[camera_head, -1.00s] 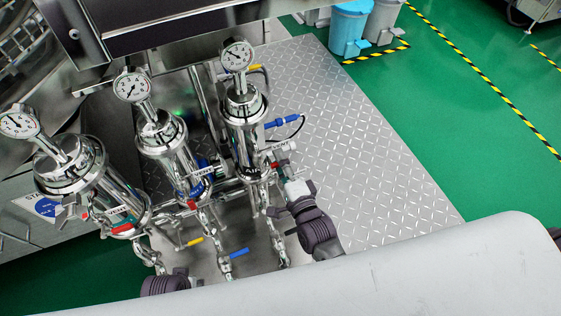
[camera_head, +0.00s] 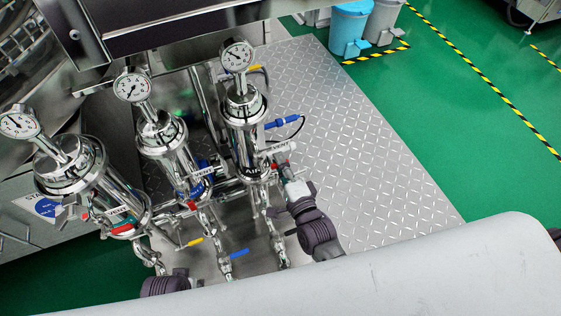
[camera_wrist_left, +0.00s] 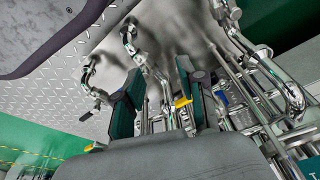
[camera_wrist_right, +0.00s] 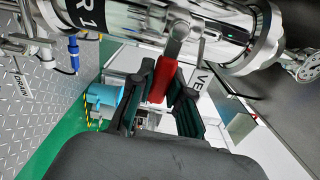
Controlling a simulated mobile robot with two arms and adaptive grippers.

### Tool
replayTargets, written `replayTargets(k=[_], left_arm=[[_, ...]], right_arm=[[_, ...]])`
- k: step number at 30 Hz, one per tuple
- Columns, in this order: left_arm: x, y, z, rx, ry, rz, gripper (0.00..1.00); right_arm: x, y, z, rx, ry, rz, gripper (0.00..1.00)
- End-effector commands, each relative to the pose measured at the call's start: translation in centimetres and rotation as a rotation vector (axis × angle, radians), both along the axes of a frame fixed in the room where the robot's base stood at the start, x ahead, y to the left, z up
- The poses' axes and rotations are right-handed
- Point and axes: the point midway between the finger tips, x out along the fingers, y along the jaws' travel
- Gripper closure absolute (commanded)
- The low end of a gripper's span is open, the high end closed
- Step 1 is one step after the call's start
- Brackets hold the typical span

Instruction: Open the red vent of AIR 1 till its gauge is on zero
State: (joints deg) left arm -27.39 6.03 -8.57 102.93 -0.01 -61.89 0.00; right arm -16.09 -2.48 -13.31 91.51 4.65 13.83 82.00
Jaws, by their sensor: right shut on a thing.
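The AIR 1 housing (camera_head: 246,120) is the rightmost of three steel filter housings in the head view; its "R 1" lettering shows in the right wrist view (camera_wrist_right: 92,14). Its round gauge (camera_head: 237,55) stands on top; the exact reading is too small to tell. The red vent handle (camera_wrist_right: 163,82) hangs below a steel stem in the right wrist view. My right gripper (camera_wrist_right: 160,95) is shut on this handle, one dark finger on each side. My left gripper (camera_wrist_left: 160,105) is open, its fingers apart near the lower pipes. In the head view its fingertips are hidden.
Two other housings (camera_head: 165,135) (camera_head: 85,170) with gauges stand to the left. Blue valve handles (camera_head: 283,122) (camera_head: 239,253) and a yellow one (camera_head: 194,242) stick out nearby. Diamond plate floor (camera_head: 350,150) to the right is clear. A blue bin (camera_head: 349,27) stands at the back.

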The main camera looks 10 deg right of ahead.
Motion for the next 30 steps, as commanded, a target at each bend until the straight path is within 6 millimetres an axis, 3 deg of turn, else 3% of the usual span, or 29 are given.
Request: replayTargets(k=[11, 20, 30], left_arm=[[0.1, 0.0, 0.1, 0.001, 0.004, 0.000, 0.60], [1.0, 0.0, 4.7, -0.002, -0.031, 0.005, 0.60], [0.2, 0.2, 12.4, -0.004, -0.073, 0.011, 0.60]], right_arm=[[-0.1, 0.2, -1.5, 0.257, 0.053, 0.001, 1.00], [-0.2, 0.8, -3.0, 0.540, 0.107, 0.001, 1.00], [-0.4, 1.9, -4.2, 0.858, 0.170, 0.000, 1.00]])
